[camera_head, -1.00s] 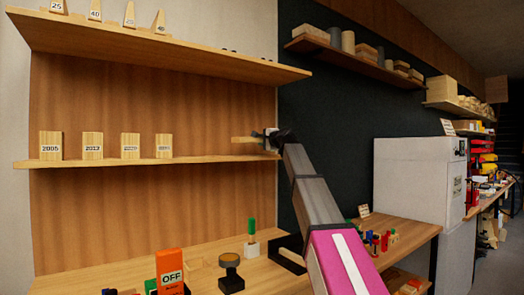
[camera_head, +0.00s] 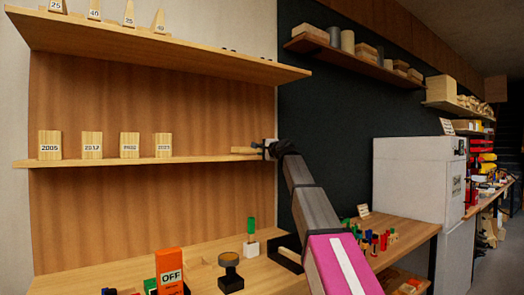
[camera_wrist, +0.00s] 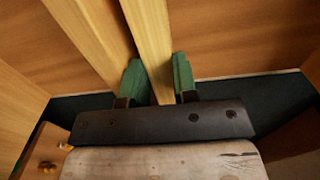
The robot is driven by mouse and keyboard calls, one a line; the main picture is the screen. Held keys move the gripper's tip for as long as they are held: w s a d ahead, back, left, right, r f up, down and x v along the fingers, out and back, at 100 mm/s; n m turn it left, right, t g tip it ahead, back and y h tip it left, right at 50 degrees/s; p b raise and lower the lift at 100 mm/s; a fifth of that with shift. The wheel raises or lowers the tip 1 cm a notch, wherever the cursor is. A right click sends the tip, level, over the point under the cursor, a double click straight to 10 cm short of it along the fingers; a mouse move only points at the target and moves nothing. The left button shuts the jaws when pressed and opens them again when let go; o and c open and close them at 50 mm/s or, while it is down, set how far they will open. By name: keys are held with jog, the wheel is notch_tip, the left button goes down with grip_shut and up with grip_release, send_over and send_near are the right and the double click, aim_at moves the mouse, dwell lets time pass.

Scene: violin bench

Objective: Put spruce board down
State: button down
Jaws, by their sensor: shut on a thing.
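The spruce board (camera_head: 243,150) is a short pale piece of wood, held roughly level at the right end of the middle shelf (camera_head: 200,160). My gripper (camera_head: 260,149) is shut on its right end. In the wrist view, the board (camera_wrist: 146,30) runs away between the two green fingertips (camera_wrist: 157,80) of my gripper. In the head view the board looks very close to the shelf top; I cannot tell whether it touches.
Upright blocks with year labels, such as the 2005 block (camera_head: 50,145), stand on the left part of the middle shelf. The shelf is clear between them and the board. An upper shelf (camera_head: 160,50) overhangs. A bench with an orange OFF block (camera_head: 169,269) lies below.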

jog(key=shift+s+f, duration=0.1)
jog(key=shift+f, duration=0.2)
jog(key=c, duration=1.2)
grip_release()
jog(key=shift+f, duration=0.1)
jog(key=shift+r, duration=0.65)
jog(key=v, duration=1.2)
jog(key=shift+r, duration=0.2)
